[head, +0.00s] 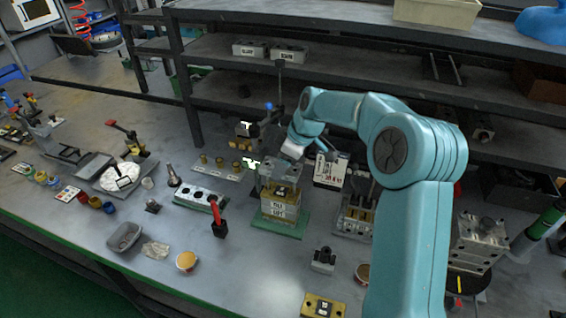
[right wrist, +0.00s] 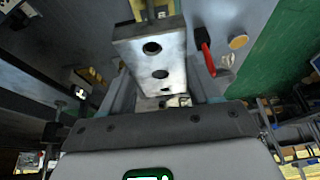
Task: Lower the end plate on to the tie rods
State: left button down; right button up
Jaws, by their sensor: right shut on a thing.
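In the head view my right gripper (head: 287,160) is above the valve stack (head: 281,208), a brass-coloured block with white labels on a green base (head: 295,222). It is shut on the grey end plate (head: 278,172), which sits at or just over the top of the stack. In the right wrist view the end plate (right wrist: 155,62) shows two dark round holes and extends out from between the fingers. A bit of brass and a grey upright part show beyond its far edge. I cannot make out the tie rods clearly, nor whether the plate touches them. My left gripper is not in view.
A red-handled tool (head: 218,215) and a silver block with holes (head: 200,199) stand left of the stack. A small dark block (head: 323,260) is in front. A white labelled box (head: 330,171) stands close behind on the right. Shelving (head: 330,92) rises behind the bench.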

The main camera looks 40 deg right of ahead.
aim_at(278, 191)
jog(key=shift+f, duration=0.1)
jog(key=shift+b, duration=0.3)
dwell(0.6)
jog(key=shift+f, duration=0.15)
jog(key=shift+f+b, duration=0.35)
jog(key=shift+b, duration=0.15)
jog(key=shift+f+b, duration=2.85)
jog(key=shift+f, duration=0.45)
jog(key=o, duration=1.3)
jog(key=shift+r, duration=0.1)
jog(key=shift+o, duration=0.2)
jog(key=v, duration=1.6)
